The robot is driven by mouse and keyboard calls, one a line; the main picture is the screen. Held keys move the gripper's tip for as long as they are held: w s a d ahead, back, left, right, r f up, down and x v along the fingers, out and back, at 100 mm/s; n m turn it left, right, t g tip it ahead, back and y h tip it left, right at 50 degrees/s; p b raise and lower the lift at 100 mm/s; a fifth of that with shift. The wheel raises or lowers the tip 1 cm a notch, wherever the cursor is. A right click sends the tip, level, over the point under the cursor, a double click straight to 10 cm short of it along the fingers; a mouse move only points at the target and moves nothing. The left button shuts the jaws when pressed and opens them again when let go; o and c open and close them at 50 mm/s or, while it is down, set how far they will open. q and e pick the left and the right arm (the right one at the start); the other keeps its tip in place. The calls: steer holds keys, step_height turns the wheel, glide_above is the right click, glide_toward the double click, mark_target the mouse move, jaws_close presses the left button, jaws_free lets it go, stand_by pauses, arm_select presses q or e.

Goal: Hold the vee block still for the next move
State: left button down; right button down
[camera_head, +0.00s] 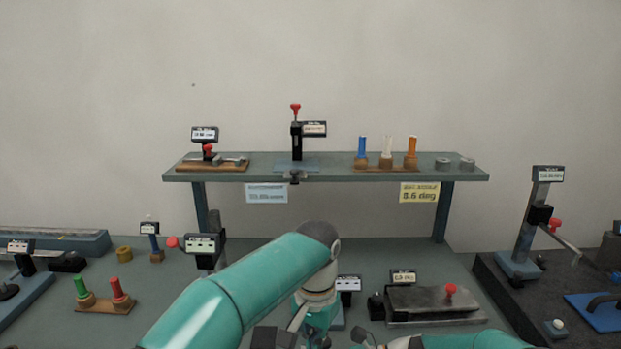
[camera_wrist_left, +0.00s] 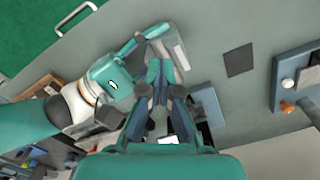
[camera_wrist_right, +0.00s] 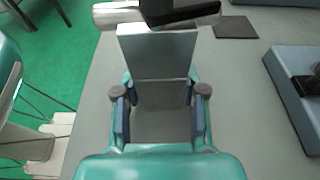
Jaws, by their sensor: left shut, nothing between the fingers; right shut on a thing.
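My right gripper (camera_wrist_right: 158,88) is shut on a grey metal block, apparently the vee block (camera_wrist_right: 157,52), whose plain face fills the space between the fingers in the right wrist view. A V groove is not clear. A round metal piece (camera_wrist_right: 116,14) and a dark part lie across its far end; I cannot tell whether they are joined to it. The block also shows in the left wrist view (camera_wrist_left: 178,50). My left gripper (camera_wrist_left: 160,68) is shut and empty, with its fingertips close to the block; contact is unclear. Both grippers are out of clear sight in the head view.
A shelf (camera_head: 340,175) with small fixtures, coloured pegs and grey rings spans the back. A grey plate fixture with a red knob (camera_head: 432,299) is right of centre. Red and green pegs stand in a wooden base (camera_head: 104,306) at left. A dark square (camera_wrist_right: 236,27) marks bare table.

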arm_select(q)
steer(key=shift+s+d, duration=0.15)
steer(key=shift+d, duration=0.1)
steer(key=shift+s+d, duration=0.2)
steer(key=shift+d, duration=0.4)
steer(key=shift+s, duration=0.15)
step_height(320, 180, up, 6)
steer(key=shift+s+a, duration=0.15)
steer(key=shift+s, duration=0.15)
stand_by(0.7)
steer(key=shift+w, duration=0.1)
